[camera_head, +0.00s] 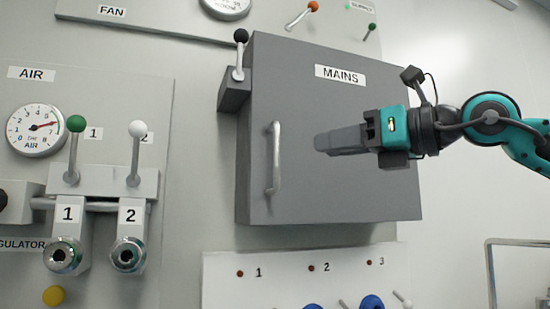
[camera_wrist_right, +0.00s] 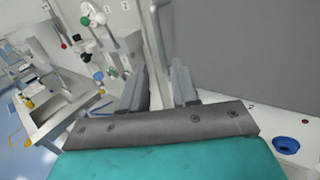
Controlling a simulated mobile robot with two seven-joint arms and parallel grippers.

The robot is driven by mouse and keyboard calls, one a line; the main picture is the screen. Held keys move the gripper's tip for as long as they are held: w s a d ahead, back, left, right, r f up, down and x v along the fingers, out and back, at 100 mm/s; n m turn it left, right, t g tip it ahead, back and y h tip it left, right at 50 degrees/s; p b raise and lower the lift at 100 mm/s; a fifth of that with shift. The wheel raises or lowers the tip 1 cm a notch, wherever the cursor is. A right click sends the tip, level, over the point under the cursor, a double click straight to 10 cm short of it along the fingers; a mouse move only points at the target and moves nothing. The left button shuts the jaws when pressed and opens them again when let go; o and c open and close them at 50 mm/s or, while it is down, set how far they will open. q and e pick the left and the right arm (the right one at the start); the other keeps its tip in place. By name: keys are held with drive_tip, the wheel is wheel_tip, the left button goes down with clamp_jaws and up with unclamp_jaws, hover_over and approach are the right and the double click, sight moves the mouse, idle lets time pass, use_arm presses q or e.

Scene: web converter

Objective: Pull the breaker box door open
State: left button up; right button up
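The grey breaker box door (camera_head: 340,195), labelled MAINS, looks shut. Its vertical silver handle (camera_head: 275,160) is near the door's left edge. My right gripper (camera_head: 322,143) comes in from the right, in front of the door, with its fingertips to the right of the handle and apart from it in the head view. In the right wrist view, the two fingers of my right gripper (camera_wrist_right: 159,82) are spread with a gap between them. The handle (camera_wrist_right: 156,45) shows beyond and in line with this gap; nothing is gripped. My left gripper is not in view.
A black-knobbed lever (camera_head: 240,55) stands at the box's upper left. The AIR panel (camera_head: 110,90) with a gauge (camera_head: 36,130) and levers is to the left. A white panel (camera_head: 225,285) with blue knobs is below. The wall at right is clear.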

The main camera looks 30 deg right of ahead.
sight(279, 154)
drive_tip(key=p+x, duration=0.2)
drive_tip(key=x, duration=0.9)
drive_tip(key=shift+w+f, duration=0.1)
drive_tip(key=shift+w, duration=0.15)
drive_tip(key=shift+c, duration=0.2)
clamp_jaws()
